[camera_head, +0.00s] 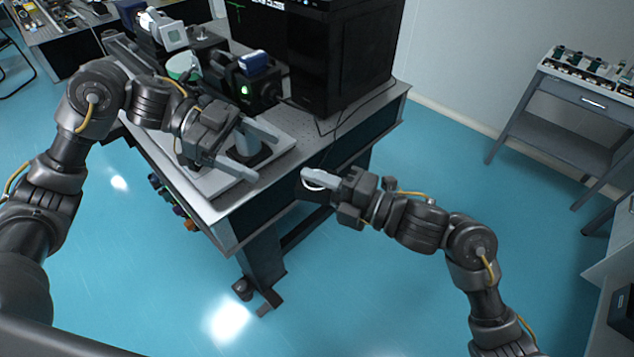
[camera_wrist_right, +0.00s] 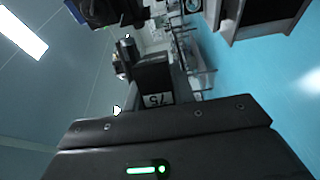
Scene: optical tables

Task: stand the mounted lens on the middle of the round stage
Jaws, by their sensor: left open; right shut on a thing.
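My right gripper (camera_head: 318,181) is shut on the mounted lens (camera_head: 313,188), a dark mount with a bright curved rim, held off the table's front right corner. In the right wrist view a dark block with a white "75" label (camera_wrist_right: 158,99) shows ahead of the gripper. My left gripper (camera_head: 258,152) is open above the table. A grey upright post (camera_head: 246,143) on a dark round base (camera_head: 262,156) shows between its fingers; I cannot tell whether they touch. This dark base may be the round stage, largely hidden by the post and fingers.
The perforated optical table (camera_head: 228,209) ends just left of my right gripper. A large black box (camera_head: 340,60) stands at its back right. Instruments and a pale green round piece (camera_head: 183,66) stand behind my left gripper. A side table (camera_head: 590,90) is far right. Open floor lies between.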

